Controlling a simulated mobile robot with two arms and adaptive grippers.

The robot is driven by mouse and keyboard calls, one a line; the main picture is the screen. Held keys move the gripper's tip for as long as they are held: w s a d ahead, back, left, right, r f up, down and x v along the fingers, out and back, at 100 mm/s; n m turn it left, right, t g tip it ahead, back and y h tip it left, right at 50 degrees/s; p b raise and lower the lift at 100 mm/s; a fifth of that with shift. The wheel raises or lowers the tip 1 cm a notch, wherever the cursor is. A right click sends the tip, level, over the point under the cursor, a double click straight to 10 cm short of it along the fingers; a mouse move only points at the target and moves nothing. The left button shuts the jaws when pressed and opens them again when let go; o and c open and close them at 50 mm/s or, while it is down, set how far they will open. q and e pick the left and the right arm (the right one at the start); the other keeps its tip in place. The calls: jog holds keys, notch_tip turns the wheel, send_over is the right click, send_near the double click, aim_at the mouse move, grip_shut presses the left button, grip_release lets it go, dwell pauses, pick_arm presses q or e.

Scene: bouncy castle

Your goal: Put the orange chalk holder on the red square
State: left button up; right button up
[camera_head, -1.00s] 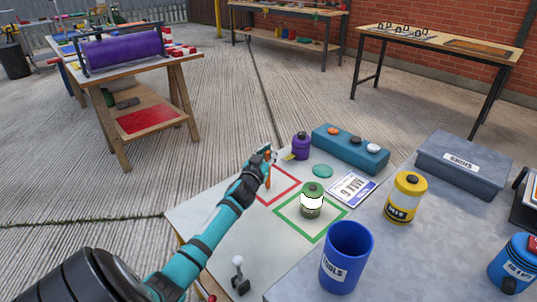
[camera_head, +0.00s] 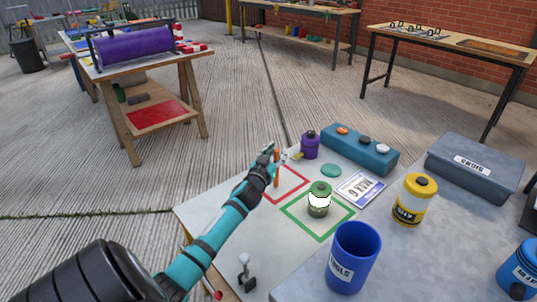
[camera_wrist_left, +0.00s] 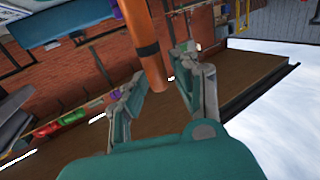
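The orange chalk holder (camera_head: 276,166) is upright at the far left part of the red square outline (camera_head: 300,176). I cannot tell whether its foot touches the table. My left gripper (camera_head: 275,152) is around its upper end. In the left wrist view, the orange holder (camera_wrist_left: 146,40) with a dark band runs in from the top and ends between the fingers (camera_wrist_left: 162,68). The fingers are apart, with a gap visible on the right finger's side, so the gripper looks open. My arm hides the near left part of the square. My right gripper is not in view.
A green jar (camera_head: 319,203) stands in the green square beside the red one. A blue cup (camera_head: 349,262) and a yellow jar (camera_head: 412,203) stand on the right.

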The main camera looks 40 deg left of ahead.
pick_arm(q)
jog(key=p+v, duration=0.1)
jog(key=v, duration=0.9)
jog(key=shift+s, duration=0.3)
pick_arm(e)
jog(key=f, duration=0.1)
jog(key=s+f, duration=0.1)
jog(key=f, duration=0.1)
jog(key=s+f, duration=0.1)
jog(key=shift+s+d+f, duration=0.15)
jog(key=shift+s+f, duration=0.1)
